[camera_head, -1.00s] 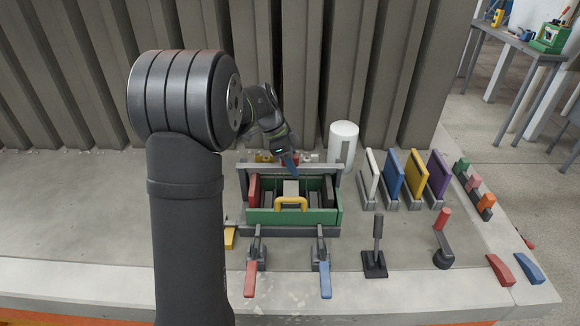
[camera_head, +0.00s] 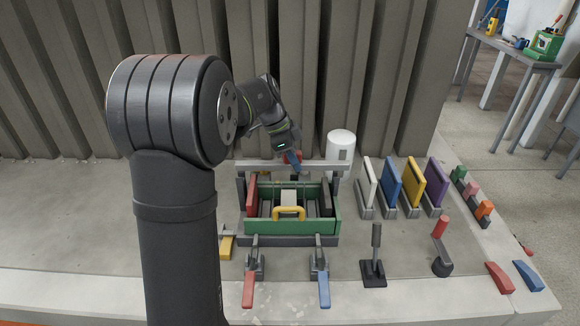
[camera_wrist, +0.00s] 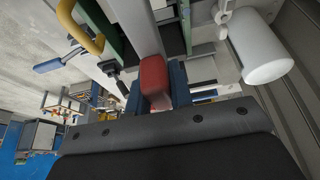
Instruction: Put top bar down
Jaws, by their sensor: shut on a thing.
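The top bar (camera_head: 262,167) is the grey bar lying level behind the green mould frame (camera_head: 267,227) in the head view. A red grip (camera_head: 287,158) stands at its middle. My gripper (camera_head: 292,160) comes down from behind with its blue fingers at this grip. In the wrist view my gripper (camera_wrist: 156,88) is shut, with the red grip (camera_wrist: 154,74) between its blue fingers. I cannot tell whether the bar touches its end posts. A yellow handle (camera_head: 289,210) is on the front of the frame.
A white cylinder (camera_head: 340,147) stands close behind the bar's right end. Red (camera_head: 249,287) and blue (camera_head: 323,288) clamp levers stand in front. Upright coloured panels (camera_head: 410,185) stand in a rack at the right. The bench left of the mould is mostly clear.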

